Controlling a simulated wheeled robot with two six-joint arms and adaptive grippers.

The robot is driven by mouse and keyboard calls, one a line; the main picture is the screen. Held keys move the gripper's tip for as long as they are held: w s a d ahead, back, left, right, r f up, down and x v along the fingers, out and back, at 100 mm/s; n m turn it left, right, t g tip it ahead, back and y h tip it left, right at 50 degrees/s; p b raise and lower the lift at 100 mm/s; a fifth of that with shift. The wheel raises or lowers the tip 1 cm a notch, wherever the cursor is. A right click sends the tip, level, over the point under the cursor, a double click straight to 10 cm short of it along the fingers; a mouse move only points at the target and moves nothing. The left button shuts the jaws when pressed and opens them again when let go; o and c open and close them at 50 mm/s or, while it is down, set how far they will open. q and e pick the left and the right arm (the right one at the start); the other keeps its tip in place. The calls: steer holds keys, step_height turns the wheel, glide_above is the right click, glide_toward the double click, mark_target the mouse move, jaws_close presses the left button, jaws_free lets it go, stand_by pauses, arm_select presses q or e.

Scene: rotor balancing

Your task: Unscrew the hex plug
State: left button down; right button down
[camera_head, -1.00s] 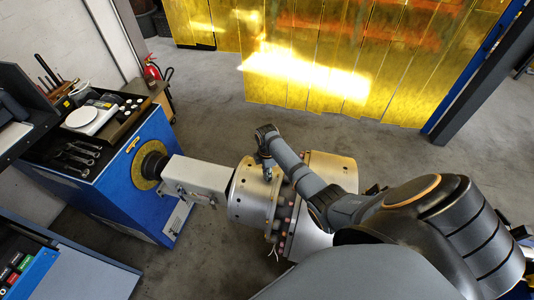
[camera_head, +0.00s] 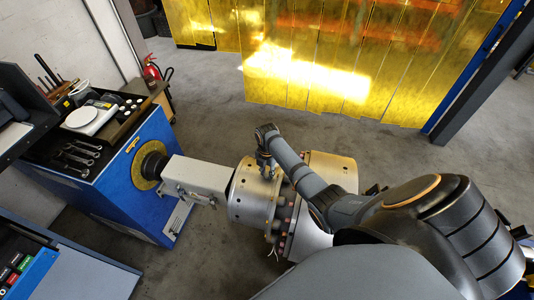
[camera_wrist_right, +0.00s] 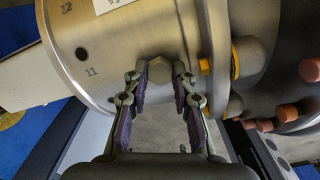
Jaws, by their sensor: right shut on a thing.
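The rotor (camera_head: 251,195) is a large metal drum held level on a shaft. In the right wrist view its near drum (camera_wrist_right: 105,50) carries stamped numbers, with 11 and 12 showing beside a hole. A grey hex plug (camera_wrist_right: 159,70) sits at the drum's surface. My right gripper (camera_wrist_right: 160,76) has a fingertip on each side of the plug and is shut on it. In the head view my right gripper (camera_head: 264,169) reaches down onto the top of the drum, and the plug is too small to tell there. My left gripper is not in view.
A blue machine (camera_head: 145,180) drives the rotor's grey shaft housing (camera_head: 198,175) at the left. A tray of wrenches (camera_head: 78,153) and a white scale (camera_head: 85,116) lie on its top. Orange-brown caps (camera_wrist_right: 287,112) and a yellow fitting (camera_wrist_right: 204,65) stand close right of the gripper.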

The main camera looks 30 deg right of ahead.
steer(key=shift+r, duration=0.8)
steer(key=shift+r, duration=2.55)
steer(key=shift+f, duration=0.1)
